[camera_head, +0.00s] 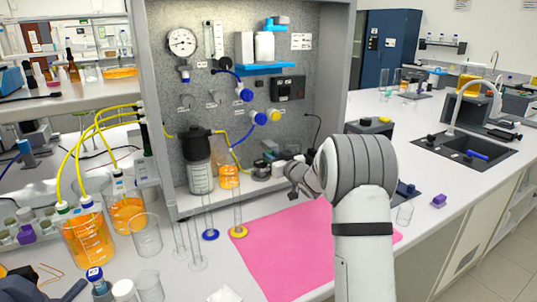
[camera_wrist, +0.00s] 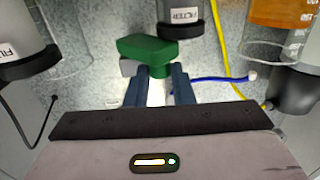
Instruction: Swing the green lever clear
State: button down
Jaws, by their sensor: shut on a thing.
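The green lever (camera_wrist: 148,46) shows in the wrist view as a block-like green handle with a short stem below it. My gripper (camera_wrist: 158,74) has its two blue-grey fingers on either side of the stem and is shut on the lever. In the head view my gripper (camera_head: 297,178) reaches to the lower right of the rig panel. The green lever cannot be made out there, where my arm and wrist cover part of the area.
A labelled filter housing (camera_wrist: 182,14) stands close beside the lever, and another (camera_wrist: 22,35) is at left. A yellow tube (camera_wrist: 218,42) and a blue tube (camera_wrist: 222,79) run nearby.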

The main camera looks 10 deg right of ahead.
jog(key=shift+d+n+y, duration=0.2)
jog(key=shift+n+y, duration=0.1)
jog(key=shift+y, duration=0.1)
jog(key=c, duration=1.3)
grip_release()
jog(key=shift+o, duration=0.2)
jog(key=shift+s+d, duration=0.15)
jog(key=shift+s, duration=0.15)
jog(key=v, duration=0.7)
jog(key=shift+b, duration=0.35)
jog(key=shift+r, duration=0.1)
